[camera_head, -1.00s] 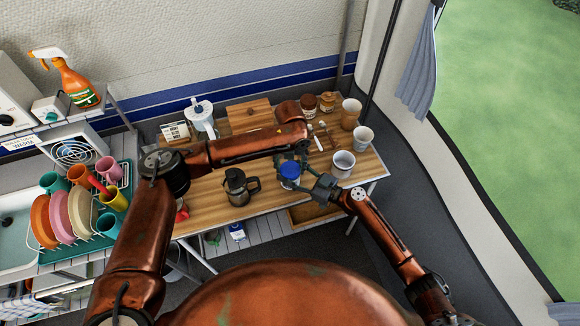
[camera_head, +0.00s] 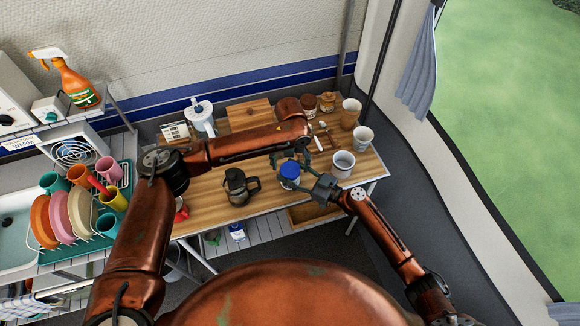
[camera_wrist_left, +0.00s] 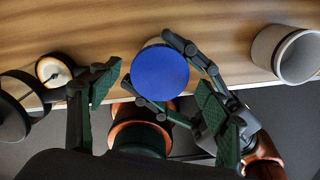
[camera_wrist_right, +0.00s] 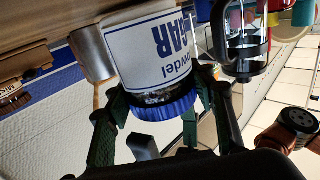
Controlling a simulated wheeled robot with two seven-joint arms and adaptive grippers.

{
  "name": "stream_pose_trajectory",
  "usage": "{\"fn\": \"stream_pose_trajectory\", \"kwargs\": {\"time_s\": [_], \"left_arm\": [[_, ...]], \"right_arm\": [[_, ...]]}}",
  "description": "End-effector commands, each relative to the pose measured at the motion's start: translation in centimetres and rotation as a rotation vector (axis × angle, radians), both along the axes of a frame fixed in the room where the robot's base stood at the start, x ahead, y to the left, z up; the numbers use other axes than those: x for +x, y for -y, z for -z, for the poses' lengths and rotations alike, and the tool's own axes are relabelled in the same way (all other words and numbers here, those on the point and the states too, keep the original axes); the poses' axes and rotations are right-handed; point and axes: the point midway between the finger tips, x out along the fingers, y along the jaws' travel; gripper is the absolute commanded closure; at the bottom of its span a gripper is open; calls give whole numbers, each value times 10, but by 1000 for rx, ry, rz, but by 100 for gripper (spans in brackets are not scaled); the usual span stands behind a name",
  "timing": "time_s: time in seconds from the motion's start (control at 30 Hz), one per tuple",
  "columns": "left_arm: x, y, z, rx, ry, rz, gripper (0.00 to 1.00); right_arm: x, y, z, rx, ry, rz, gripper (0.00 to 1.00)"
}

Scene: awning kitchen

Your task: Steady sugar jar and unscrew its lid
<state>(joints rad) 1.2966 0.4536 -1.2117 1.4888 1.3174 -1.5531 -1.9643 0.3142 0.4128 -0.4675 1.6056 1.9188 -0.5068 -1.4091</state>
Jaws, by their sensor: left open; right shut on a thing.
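The sugar jar stands upright near the table's front edge, with its blue lid (camera_head: 290,170) on top. In the right wrist view its white body (camera_wrist_right: 150,55) with blue lettering appears upside down, and its lid (camera_wrist_right: 165,106) points down. My right gripper (camera_head: 308,183) is shut on the sugar jar from the right side. My left gripper (camera_head: 288,158) is open over the jar.
A dark coffee pot (camera_head: 238,187) stands left of the jar. A white-rimmed pot (camera_head: 343,163) stands close on the right. Cups (camera_head: 363,137) and small jars (camera_head: 328,101) are at the back right. A dish rack (camera_head: 75,235) is at the far left.

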Motion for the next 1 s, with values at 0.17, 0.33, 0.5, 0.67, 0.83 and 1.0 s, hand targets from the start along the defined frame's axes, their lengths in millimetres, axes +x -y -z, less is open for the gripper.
{"fn": "stream_pose_trajectory", "kwargs": {"time_s": [0.17,0.33,0.5,0.67,0.83,1.0], "left_arm": [[0,0,-25,-1,1,1,30],[0,0,-34,0,0,0,30],[0,0,-34,0,0,0,30],[0,0,-33,0,0,0,30],[0,0,-33,0,0,0,30],[0,0,-33,0,0,0,30]], "right_arm": [[0,0,0,-1,-1,0,100],[0,0,0,0,0,0,100],[0,0,0,0,0,0,48],[0,0,0,0,0,0,37],[0,0,0,0,0,0,30],[0,0,0,0,0,0,30]]}}
